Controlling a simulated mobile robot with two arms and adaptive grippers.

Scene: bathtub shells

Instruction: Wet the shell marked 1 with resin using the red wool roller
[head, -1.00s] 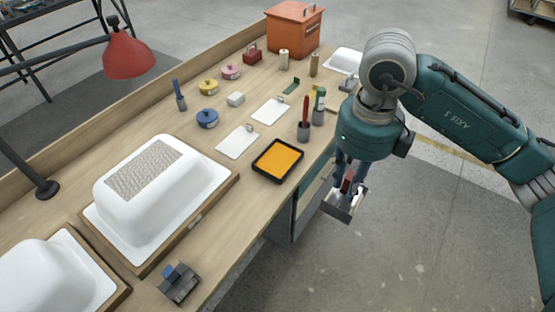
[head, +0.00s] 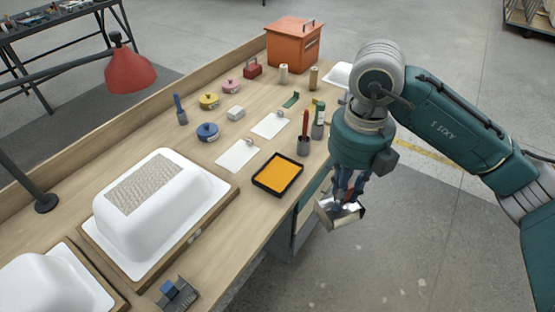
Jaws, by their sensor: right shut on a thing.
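My right gripper (head: 348,192) hangs beyond the bench's right edge, right of the resin tray. It is shut on a red-handled tool, which appears to be the red wool roller (head: 340,213); its metal and pale lower part is tilted, and the fingers hide much of it. A black-rimmed tray (head: 297,178) holds orange-yellow resin (head: 277,171). One white shell (head: 205,190) with a grey textile patch (head: 145,187) on top sits on a wooden board. Another white shell (head: 45,285) is partly cut off at lower left. No number is readable on either. My left gripper is out of view.
A red lamp (head: 130,72) overhangs the bench. Cups with a red-handled tool (head: 305,130) and a green tool (head: 319,118) stand behind the tray. White sheets (head: 237,154), coloured pots (head: 207,132) and an orange box (head: 294,45) lie further back. A grey-blue fixture (head: 176,293) is in front.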

